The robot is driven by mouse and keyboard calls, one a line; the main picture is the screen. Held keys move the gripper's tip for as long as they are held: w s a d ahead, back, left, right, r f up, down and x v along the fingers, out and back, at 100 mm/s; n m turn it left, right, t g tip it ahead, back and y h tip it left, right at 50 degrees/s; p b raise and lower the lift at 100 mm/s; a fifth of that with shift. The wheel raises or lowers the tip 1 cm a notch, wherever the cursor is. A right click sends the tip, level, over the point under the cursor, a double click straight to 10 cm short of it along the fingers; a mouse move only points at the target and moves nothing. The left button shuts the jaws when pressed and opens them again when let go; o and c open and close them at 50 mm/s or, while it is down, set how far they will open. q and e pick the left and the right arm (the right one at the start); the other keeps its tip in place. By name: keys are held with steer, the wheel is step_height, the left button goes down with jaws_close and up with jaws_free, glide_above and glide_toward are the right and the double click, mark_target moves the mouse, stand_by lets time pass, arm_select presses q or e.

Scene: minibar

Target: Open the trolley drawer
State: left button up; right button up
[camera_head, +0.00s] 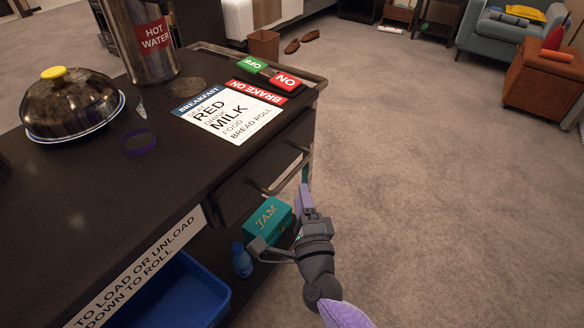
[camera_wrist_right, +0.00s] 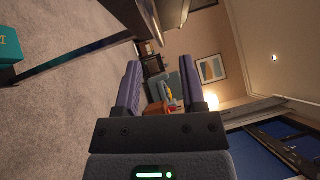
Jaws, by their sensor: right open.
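The dark trolley (camera_head: 185,180) fills the left of the head view. Its drawer front (camera_head: 238,192) is on the side facing right, below the top, and looks closed. A grey bar handle (camera_head: 280,183) runs along it. My right gripper (camera_head: 282,218) is open beside the lower end of the handle. One purple finger points up close to the handle; I cannot tell if it touches. The right wrist view shows both purple fingers (camera_wrist_right: 160,70) apart with nothing seen between them. My left gripper is not in view.
A teal jam box (camera_head: 266,218), a blue bottle (camera_head: 242,261) and a blue bin (camera_head: 180,290) sit low in the trolley. A dome (camera_head: 72,103), hot water urn (camera_head: 142,40), menu card (camera_head: 228,112) and brake switches (camera_head: 268,74) are on top. Carpet (camera_head: 430,200) to the right is clear.

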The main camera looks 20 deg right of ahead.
mark_target(296, 170)
steer(key=w, duration=0.2)
steer(key=w+b, duration=0.1)
steer(key=w, duration=0.3)
steer(key=shift+w+d+r+b, duration=0.2)
steer(key=shift+d+r+b, duration=0.05)
steer(key=shift+d+b, duration=0.15)
steer(key=shift+w+r, duration=0.1)
steer(key=shift+w, duration=0.25)
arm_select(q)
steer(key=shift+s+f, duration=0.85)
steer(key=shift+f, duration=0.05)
arm_select(e)
jaws_close()
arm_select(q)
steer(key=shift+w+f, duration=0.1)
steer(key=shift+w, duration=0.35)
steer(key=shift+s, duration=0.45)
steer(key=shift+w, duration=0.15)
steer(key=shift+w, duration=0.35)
arm_select(e)
steer(key=shift+d, duration=0.1)
